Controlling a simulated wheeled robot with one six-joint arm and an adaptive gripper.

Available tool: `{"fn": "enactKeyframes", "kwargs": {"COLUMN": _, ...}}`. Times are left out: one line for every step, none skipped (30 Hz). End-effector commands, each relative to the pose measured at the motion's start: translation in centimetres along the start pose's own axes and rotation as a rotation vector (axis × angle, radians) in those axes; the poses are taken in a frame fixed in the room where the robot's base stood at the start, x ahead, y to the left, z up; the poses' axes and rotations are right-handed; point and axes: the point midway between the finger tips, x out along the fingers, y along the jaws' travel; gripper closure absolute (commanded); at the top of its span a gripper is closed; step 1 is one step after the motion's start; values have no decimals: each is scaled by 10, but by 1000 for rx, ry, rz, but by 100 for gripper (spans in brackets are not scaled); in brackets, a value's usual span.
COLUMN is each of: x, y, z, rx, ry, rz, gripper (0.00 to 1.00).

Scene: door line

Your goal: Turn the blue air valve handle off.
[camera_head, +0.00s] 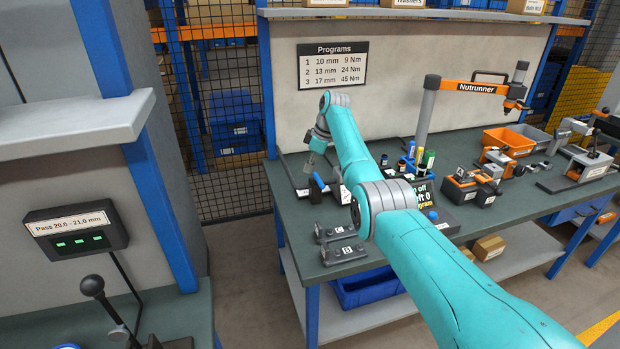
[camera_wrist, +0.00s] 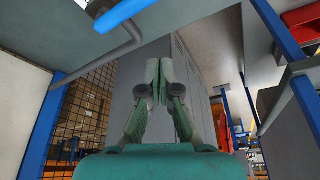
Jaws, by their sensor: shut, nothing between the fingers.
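A small upright blue handle (camera_head: 319,181) stands at the left end of the green workbench, beside the dark fittings there. I take it to be the air valve handle, but it is small and its exact turn is hard to tell. My gripper (camera_head: 309,167) hangs just above and to the left of it, pointing down; I cannot tell whether they touch. In the wrist view my gripper (camera_wrist: 164,72) is shut with nothing between the fingers. A bent grey pipe (camera_wrist: 105,62) and a blue bar (camera_wrist: 122,11) show at upper left there; I cannot tell if that bar is the handle.
My arm partly hides a dark display (camera_head: 432,200). A gauge box (camera_head: 75,230) and lever (camera_head: 93,287) stand at left. Clear floor (camera_head: 245,255) lies between the benches.

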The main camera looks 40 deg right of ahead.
Motion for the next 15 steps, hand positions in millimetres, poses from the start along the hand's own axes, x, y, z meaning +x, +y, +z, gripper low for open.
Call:
{"fn": "enactKeyframes", "kwargs": {"x": -11, "y": 2, "z": 0, "rx": 0, "ry": 1, "rz": 2, "gripper": 100}}
{"fn": "enactKeyframes", "kwargs": {"x": -16, "y": 3, "z": 0, "rx": 0, "ry": 1, "rz": 1, "gripper": 100}}
{"fn": "enactKeyframes", "kwargs": {"x": -22, "y": 4, "z": -1, "rx": 0, "ry": 1, "rz": 2, "gripper": 100}}
{"fn": "enactKeyframes", "kwargs": {"x": -26, "y": 5, "z": -1, "rx": 0, "ry": 1, "rz": 2, "gripper": 100}}
{"fn": "enactKeyframes", "kwargs": {"x": -29, "y": 5, "z": -1, "rx": 0, "ry": 1, "rz": 1, "gripper": 100}}
{"fn": "enactKeyframes", "kwargs": {"x": -33, "y": 6, "z": -1, "rx": 0, "ry": 1, "rz": 0, "gripper": 100}}
{"fn": "enactKeyframes", "kwargs": {"x": -35, "y": 6, "z": -1, "rx": 0, "ry": 1, "rz": 0, "gripper": 100}}
{"fn": "enactKeyframes", "kwargs": {"x": -38, "y": 6, "z": -1, "rx": 0, "ry": 1, "rz": -1, "gripper": 100}}
{"fn": "enactKeyframes", "kwargs": {"x": -40, "y": 6, "z": -2, "rx": 0, "ry": 1, "rz": -1, "gripper": 100}}
{"fn": "enactKeyframes", "kwargs": {"x": -41, "y": 7, "z": -2, "rx": 0, "ry": 1, "rz": -1, "gripper": 100}}
{"fn": "enactKeyframes", "kwargs": {"x": -42, "y": 7, "z": -2, "rx": 0, "ry": 1, "rz": -1, "gripper": 100}}
{"fn": "enactKeyframes", "kwargs": {"x": -43, "y": 7, "z": -2, "rx": 0, "ry": 1, "rz": -1, "gripper": 100}}
{"fn": "enactKeyframes", "kwargs": {"x": -44, "y": 7, "z": -2, "rx": 0, "ry": 1, "rz": -1, "gripper": 100}}
{"fn": "enactKeyframes", "kwargs": {"x": -44, "y": 7, "z": -2, "rx": 0, "ry": 1, "rz": -1, "gripper": 100}}
{"fn": "enactKeyframes", "kwargs": {"x": -44, "y": 7, "z": -2, "rx": 0, "ry": 1, "rz": -1, "gripper": 100}}
